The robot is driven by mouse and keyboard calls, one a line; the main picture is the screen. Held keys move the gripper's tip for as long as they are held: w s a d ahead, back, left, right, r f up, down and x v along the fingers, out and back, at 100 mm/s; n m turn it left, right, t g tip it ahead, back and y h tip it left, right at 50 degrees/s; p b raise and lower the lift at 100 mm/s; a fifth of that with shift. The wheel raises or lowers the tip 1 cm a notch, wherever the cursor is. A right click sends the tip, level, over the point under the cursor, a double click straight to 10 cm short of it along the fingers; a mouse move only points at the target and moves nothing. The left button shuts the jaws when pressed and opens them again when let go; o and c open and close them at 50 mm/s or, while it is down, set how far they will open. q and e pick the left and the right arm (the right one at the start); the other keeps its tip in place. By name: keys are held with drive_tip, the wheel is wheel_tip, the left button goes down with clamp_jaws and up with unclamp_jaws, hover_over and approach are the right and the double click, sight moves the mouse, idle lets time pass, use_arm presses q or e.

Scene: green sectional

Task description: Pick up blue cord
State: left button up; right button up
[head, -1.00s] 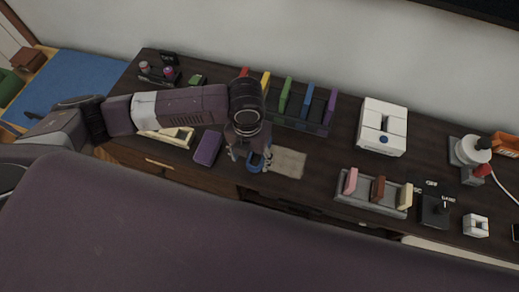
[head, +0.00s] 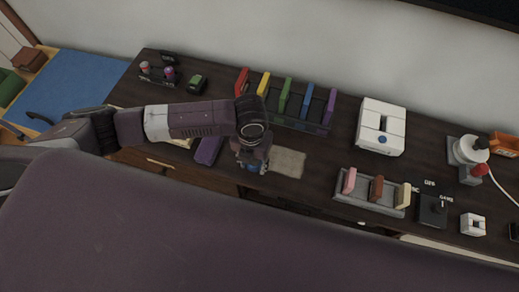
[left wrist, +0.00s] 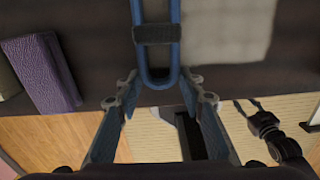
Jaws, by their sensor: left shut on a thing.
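The blue cord (left wrist: 174,60) shows in the left wrist view as a long loop with a dark strap around it, its rounded end toward my fingers. In the head view only a little of the cord (head: 252,167) shows beneath my gripper, near the table's front edge. My left gripper (head: 253,166) points down over it. In the left wrist view the fingers of this gripper (left wrist: 158,97) stand on either side of the loop's end, and it is shut on the cord. The exact contact is hard to see. My right gripper is not in view.
A grey cloth-like square (head: 288,163) lies right of the gripper, and a purple book (head: 209,149) lies left. Behind is a rack (head: 300,125) of coloured books. A grey tray (head: 365,200) and a white box (head: 382,127) stand further right.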

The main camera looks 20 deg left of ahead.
use_arm(q)
drive_tip(key=shift+c, duration=1)
drive_tip(key=shift+r, duration=0.1)
